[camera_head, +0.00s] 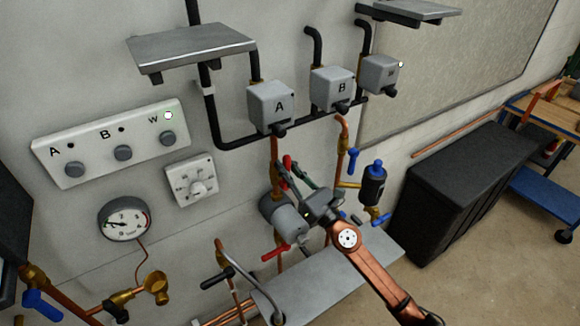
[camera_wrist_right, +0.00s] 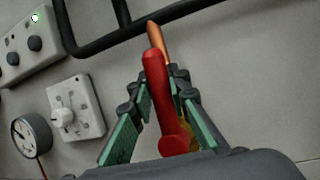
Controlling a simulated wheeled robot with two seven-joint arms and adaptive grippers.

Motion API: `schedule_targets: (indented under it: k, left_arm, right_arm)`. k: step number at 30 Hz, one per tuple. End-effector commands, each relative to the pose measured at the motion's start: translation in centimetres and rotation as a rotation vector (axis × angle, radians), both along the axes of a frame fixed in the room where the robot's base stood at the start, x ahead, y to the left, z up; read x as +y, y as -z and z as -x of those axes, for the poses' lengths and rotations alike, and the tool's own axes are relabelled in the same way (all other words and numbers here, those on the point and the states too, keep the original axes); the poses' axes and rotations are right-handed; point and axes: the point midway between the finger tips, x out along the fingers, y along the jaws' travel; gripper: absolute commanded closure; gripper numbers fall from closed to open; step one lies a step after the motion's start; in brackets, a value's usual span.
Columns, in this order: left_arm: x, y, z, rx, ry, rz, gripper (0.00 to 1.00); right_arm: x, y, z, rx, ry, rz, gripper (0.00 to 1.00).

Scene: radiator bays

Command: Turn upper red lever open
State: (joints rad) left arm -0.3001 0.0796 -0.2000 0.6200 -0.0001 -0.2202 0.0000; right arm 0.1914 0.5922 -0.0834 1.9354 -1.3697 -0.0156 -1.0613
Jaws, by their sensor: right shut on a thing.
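The upper red lever (camera_head: 287,161) is on the copper pipe below box A. In the right wrist view the red lever (camera_wrist_right: 160,95) points up the picture, between the green finger pads. My right gripper (camera_head: 292,172) is shut on this lever, and its fingers partly hide it in the head view. A lower red lever (camera_head: 275,252) sits below the grey cylinder, apart from the gripper. The valve body behind the upper lever is mostly hidden. My left gripper is not in view.
Grey boxes A (camera_head: 270,106) and B (camera_head: 332,91) and black pipes are above the gripper. A grey pump-like cylinder (camera_head: 285,218) is just below it, and a blue-handled valve (camera_head: 353,160) is to the right. A panel (camera_head: 112,143), a dial (camera_head: 191,180) and a gauge (camera_head: 124,219) are at left.

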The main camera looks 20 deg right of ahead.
Motion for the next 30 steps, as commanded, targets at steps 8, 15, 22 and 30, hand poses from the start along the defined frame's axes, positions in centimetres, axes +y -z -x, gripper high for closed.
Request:
schedule_targets:
  k: [8,15,22,30]
  left_arm:
    - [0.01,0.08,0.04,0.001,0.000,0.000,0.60]
    - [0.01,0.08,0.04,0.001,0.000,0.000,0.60]
    - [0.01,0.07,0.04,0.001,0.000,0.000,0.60]
    - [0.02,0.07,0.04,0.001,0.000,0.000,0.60]
  right_arm:
    - [0.50,0.15,0.07,-0.008,-0.001,0.065,1.00]
    - [0.57,0.16,0.08,-0.009,-0.001,0.073,1.00]
    - [0.59,0.17,0.08,-0.009,-0.002,0.073,0.82]
    - [0.52,0.07,0.08,-0.010,-0.001,0.070,0.66]
